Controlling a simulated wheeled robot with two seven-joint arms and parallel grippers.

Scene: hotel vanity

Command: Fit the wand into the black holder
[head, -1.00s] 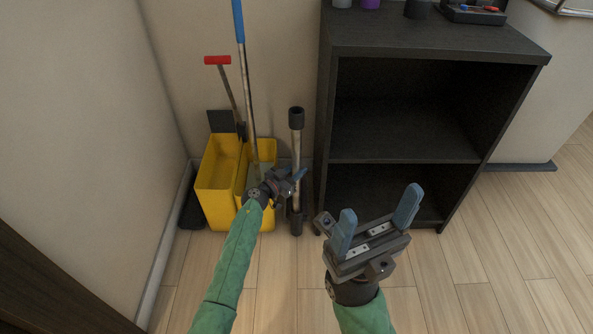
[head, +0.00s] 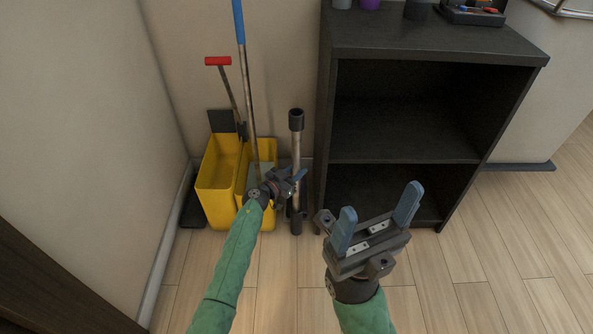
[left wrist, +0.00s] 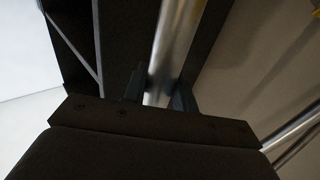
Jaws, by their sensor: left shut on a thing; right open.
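The wand (head: 297,143) is a metal tube with a black collar at its top. It stands nearly upright between the yellow mop bucket and the dark shelf unit. My left gripper (head: 297,177) is shut on its lower part. In the left wrist view the shiny tube (left wrist: 173,45) runs between the two fingers (left wrist: 160,92). A dark piece shows at the wand's foot near the floor; I cannot tell whether it is the black holder or part of the wand. My right gripper (head: 376,217) is open and empty in front of the shelf unit.
The yellow mop bucket (head: 215,187) stands left of the wand, with a blue-handled mop pole (head: 247,90) and a red-handled wringer lever (head: 218,61). The dark shelf unit (head: 430,40) is close on the right, its shelves empty. The wood floor (head: 500,265) at right is clear.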

